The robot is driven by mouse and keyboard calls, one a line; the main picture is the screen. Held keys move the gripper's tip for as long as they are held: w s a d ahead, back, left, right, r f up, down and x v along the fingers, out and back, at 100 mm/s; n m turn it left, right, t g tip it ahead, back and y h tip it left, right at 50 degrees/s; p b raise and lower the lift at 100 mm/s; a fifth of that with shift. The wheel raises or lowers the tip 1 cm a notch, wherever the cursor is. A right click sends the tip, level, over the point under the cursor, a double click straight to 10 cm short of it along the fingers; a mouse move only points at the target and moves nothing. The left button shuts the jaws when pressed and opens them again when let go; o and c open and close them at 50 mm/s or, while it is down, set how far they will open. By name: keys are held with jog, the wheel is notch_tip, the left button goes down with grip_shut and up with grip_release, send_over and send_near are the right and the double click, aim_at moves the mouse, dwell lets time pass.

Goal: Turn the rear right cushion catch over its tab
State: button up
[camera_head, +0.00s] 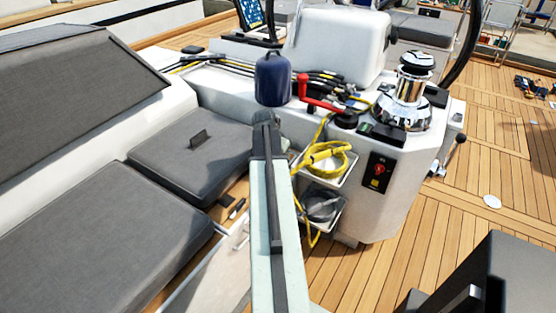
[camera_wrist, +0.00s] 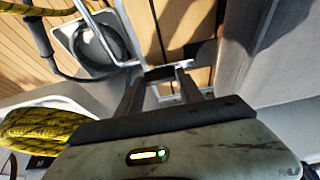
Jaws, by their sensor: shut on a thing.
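In the wrist view my gripper (camera_wrist: 163,76) reaches away from the camera, its two dark fingers shut on a small dark piece that looks like the cushion catch (camera_wrist: 158,73). It is at the wooden strip beside a grey cushion (camera_wrist: 285,80). The tab cannot be told apart there. In the head view my arm runs up the middle and hides my gripper. Small dark fittings (camera_head: 225,200) lie on the wooden strip between the rear grey cushion (camera_head: 175,165) and the nearer one (camera_head: 110,245).
The white console (camera_head: 360,215) with a winch (camera_head: 410,90), red handle (camera_head: 312,99) and yellow rope (camera_head: 325,155) stands right of my arm. A dark blue rounded object (camera_head: 273,80) stands behind my arm. Bare teak deck (camera_head: 440,230) lies to the right.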

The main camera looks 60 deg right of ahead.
jog(key=o, duration=1.4)
jog(key=shift+r, duration=0.15)
jog(key=p+v, duration=0.7)
jog(key=shift+a+r, duration=0.2)
